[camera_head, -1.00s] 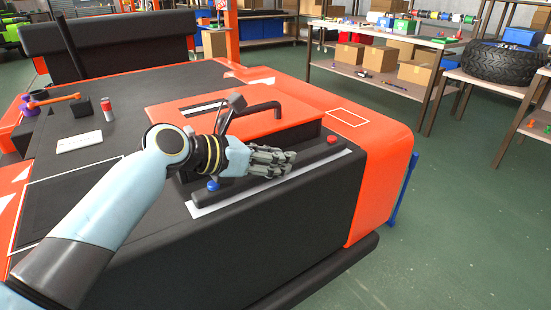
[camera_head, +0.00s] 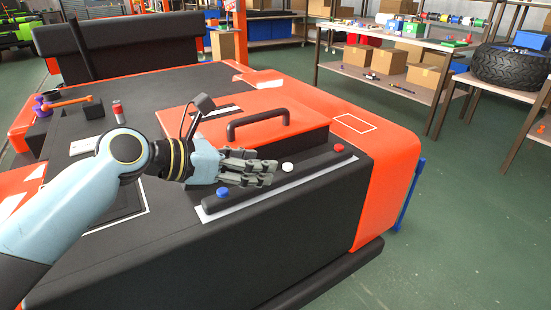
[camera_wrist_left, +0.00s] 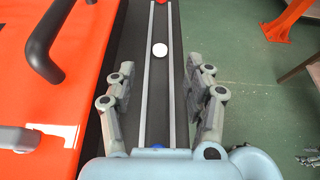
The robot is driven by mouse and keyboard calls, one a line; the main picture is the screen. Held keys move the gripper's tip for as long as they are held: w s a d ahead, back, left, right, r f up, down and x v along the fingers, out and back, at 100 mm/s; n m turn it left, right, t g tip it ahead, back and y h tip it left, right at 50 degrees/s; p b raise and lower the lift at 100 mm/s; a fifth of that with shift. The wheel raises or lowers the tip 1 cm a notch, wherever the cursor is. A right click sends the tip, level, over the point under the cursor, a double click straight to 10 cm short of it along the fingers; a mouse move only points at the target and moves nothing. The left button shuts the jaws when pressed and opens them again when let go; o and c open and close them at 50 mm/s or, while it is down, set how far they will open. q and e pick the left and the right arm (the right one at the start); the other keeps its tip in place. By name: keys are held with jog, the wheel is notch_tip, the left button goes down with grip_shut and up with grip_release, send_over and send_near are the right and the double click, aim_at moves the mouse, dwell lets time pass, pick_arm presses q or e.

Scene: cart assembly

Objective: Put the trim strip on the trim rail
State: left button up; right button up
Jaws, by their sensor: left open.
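A long black bar with a blue, a white and a red knob, which looks like the trim strip (camera_head: 315,166), lies along the cart's near edge. In the left wrist view it runs lengthwise between two pale lines (camera_wrist_left: 174,75). A pale band, possibly the trim rail (camera_head: 275,194), shows along its near side; I cannot tell whether the bar is seated on it. My left gripper (camera_head: 273,172) is open and empty above the bar, between the blue and white knobs. In the left wrist view its fingers (camera_wrist_left: 159,84) stand either side of the bar. Grey parts (camera_wrist_left: 308,158) at that view's lower right may be my right gripper.
An orange panel with a black handle (camera_head: 258,120) rises just behind the bar. Shelves with boxes and a tyre (camera_head: 510,66) stand beyond clear floor.

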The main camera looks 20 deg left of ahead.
aim_at(212, 204)
pick_arm(q)
jog(key=v, duration=0.5)
jog(key=shift+d+p, duration=0.1)
jog(key=shift+p, duration=0.25)
